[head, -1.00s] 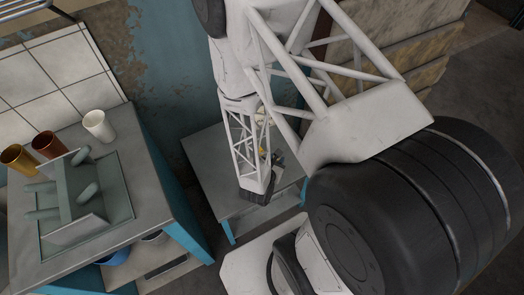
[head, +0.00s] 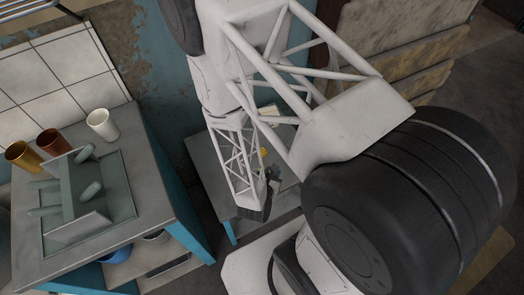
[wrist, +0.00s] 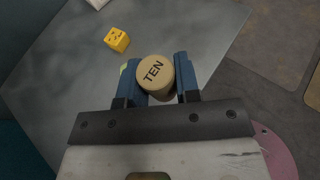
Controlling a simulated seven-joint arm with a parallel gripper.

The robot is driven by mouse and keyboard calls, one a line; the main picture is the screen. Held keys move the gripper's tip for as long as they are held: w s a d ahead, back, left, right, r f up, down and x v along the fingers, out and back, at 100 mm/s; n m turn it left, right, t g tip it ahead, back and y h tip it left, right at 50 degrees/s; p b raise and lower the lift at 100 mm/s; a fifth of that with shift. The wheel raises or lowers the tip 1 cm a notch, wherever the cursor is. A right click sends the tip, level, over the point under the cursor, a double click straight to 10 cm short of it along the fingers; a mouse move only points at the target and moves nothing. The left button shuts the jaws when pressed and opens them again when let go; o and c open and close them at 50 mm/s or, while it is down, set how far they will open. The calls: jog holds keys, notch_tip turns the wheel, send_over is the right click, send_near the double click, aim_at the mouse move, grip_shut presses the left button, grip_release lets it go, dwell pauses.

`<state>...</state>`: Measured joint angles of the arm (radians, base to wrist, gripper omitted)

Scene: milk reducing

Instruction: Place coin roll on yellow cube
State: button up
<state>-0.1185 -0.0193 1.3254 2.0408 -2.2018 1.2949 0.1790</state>
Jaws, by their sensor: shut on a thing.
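The coin roll (wrist: 154,72) is a tan cylinder with "TEN" on its top face. In the wrist view my gripper (wrist: 158,78) is shut on it, one blue finger on each side, above the grey table. The yellow cube (wrist: 117,39) has dark marks on it and sits on the table, up and left of the coin roll and apart from it. In the head view the yellow cube (head: 263,152) is a small spot beside my forearm. My gripper is mostly hidden behind my arm there, and I cannot make out the coin roll.
The grey table (wrist: 60,75) is mostly bare around the cube. A pale object (wrist: 97,3) lies at its far edge. In the head view a counter (head: 150,185) at left holds a green rack (head: 75,205), a white cup (head: 102,124) and two brownish cups (head: 53,143).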

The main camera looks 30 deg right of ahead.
send_over(262, 151)
jog(key=shift+w+f, duration=0.1)
jog(key=shift+f, duration=0.65)
jog(key=shift+f, duration=1.75)
jog(key=shift+f, duration=0.1)
jog(key=o, duration=1)
jog(key=shift+c, duration=0.2)
